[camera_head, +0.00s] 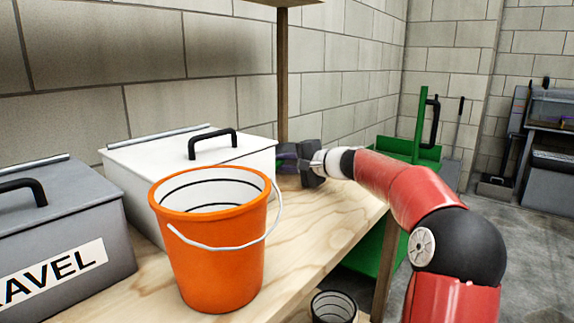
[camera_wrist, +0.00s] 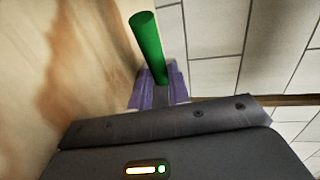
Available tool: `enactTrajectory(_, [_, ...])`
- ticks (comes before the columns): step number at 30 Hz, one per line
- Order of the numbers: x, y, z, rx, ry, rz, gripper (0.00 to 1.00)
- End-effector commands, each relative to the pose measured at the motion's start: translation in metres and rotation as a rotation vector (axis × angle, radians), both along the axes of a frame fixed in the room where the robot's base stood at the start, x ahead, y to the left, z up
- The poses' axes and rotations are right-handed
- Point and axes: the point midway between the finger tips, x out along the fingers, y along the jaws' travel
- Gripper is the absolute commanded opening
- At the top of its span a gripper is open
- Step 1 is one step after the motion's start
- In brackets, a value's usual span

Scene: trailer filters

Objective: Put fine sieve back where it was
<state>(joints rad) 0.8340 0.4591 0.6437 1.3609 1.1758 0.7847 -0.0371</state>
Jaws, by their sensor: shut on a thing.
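My gripper (camera_head: 289,157) is at the far end of the wooden shelf, just right of the white lidded box, with the wall behind it. In the wrist view its purple fingers (camera_wrist: 158,93) are shut on a round green handle (camera_wrist: 147,40). The handle's free end sticks out past the fingers. No sieve rim or mesh can be made out in either view, so I cannot tell how the fine sieve lies. The box and my own gripper hide part of that spot in the head view.
An orange bucket (camera_head: 215,262) stands on the shelf (camera_head: 312,236) in front of the white box (camera_head: 150,160). A grey box (camera_head: 60,250) is at left. A wooden post (camera_head: 282,80) rises near my gripper. A green stand (camera_head: 419,125) is beyond. The shelf's right part is clear.

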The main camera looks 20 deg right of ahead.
Motion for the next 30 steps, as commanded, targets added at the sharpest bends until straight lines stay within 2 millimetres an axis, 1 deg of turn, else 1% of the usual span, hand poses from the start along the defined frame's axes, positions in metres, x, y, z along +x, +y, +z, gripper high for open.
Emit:
enactTrajectory(6, [0.000,0.000,-0.003,-0.001,-0.001,0.000,0.00])
enactTrajectory(7, [0.000,0.000,-0.002,0.000,0.000,0.000,0.21])
enactTrajectory(11, [0.000,0.000,-0.002,0.000,0.000,0.000,0.38])
enactTrajectory(12, [0.000,0.000,-0.002,0.000,0.000,0.000,0.40])
enactTrajectory(19, [0.000,0.000,-0.001,0.000,0.000,0.000,0.40])
enactTrajectory(22, [0.000,0.000,0.003,0.000,0.000,0.000,0.40])
enactTrajectory(26, [-0.014,-0.012,0.003,-0.003,0.001,-0.004,0.40])
enactTrajectory(30, [-0.039,-0.028,0.009,-0.003,0.000,-0.006,0.40])
